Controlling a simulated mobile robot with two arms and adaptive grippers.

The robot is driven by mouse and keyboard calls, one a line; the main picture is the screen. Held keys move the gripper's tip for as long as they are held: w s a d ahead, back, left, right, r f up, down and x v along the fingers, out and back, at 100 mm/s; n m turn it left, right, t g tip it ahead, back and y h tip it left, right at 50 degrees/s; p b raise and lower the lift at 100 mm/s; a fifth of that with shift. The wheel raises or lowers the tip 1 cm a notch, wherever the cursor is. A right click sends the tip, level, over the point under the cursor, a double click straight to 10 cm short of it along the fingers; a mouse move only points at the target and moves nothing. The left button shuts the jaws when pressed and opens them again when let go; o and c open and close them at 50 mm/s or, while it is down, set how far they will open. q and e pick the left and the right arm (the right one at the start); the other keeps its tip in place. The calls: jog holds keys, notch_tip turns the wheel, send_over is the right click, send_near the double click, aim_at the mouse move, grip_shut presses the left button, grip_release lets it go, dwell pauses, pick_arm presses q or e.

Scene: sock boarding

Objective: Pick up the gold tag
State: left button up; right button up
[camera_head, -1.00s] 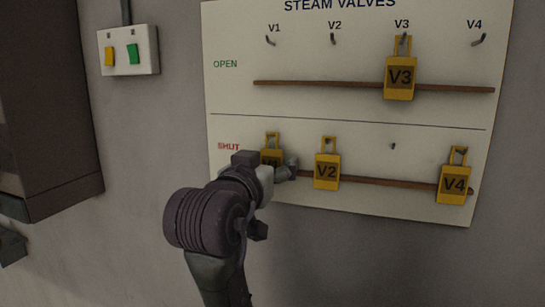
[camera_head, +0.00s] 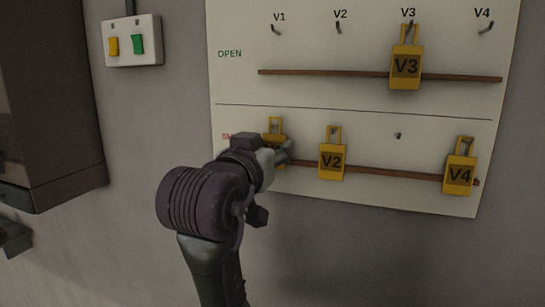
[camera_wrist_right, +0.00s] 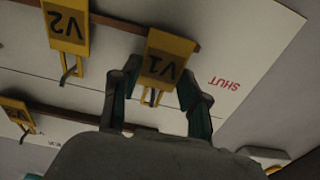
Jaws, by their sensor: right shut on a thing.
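A gold tag marked V1 (camera_head: 275,127) is on the SHUT row of the valve board, its lower part mostly hidden by my right gripper (camera_head: 280,154) in the head view. In the right wrist view the V1 tag (camera_wrist_right: 166,60) appears upside down between the two fingers of my right gripper (camera_wrist_right: 158,86), which is shut on it. Whether the tag still touches its hook or the rail cannot be told. Similar gold tags are V2 (camera_head: 331,160) and V4 (camera_head: 460,176) on the SHUT row, and V3 (camera_head: 406,66) on the OPEN row. My left gripper is out of view.
The white board (camera_head: 300,105) has hooks and a brown rail (camera_head: 390,172) along each row. V2 hangs close to the right of my right gripper. A switch plate (camera_head: 122,57) and a dark cabinet (camera_head: 50,110) are at left.

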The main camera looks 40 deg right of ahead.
jog(key=s+a+r+b, duration=0.2)
jog(key=s+a+r, duration=0.1)
jog(key=a, duration=0.2)
jog(key=s+a+r+b, duration=0.2)
jog(key=s+a+r, duration=0.1)
jog(key=a, duration=0.3)
jog(key=shift+a+r+b, duration=0.3)
jog(key=shift+r+b, duration=0.1)
notch_tip(320, 180, up, 10)
jog(key=w+d+m+g+p, duration=0.3)
jog(key=g+p, duration=0.2)
jog(key=shift+w+d+f, duration=0.25)
jog(key=shift+w+d, duration=0.4)
jog(key=shift+d, duration=0.75)
jog(key=shift+w+d+f, duration=0.2)
jog(key=shift+w+d, duration=0.5)
jog(key=shift+d, duration=0.65)
jog(key=shift+w+d+f, duration=0.25)
jog(key=shift+w+d, duration=0.4)
jog(key=shift+d, duration=0.75)
jog(key=o, duration=0.8)
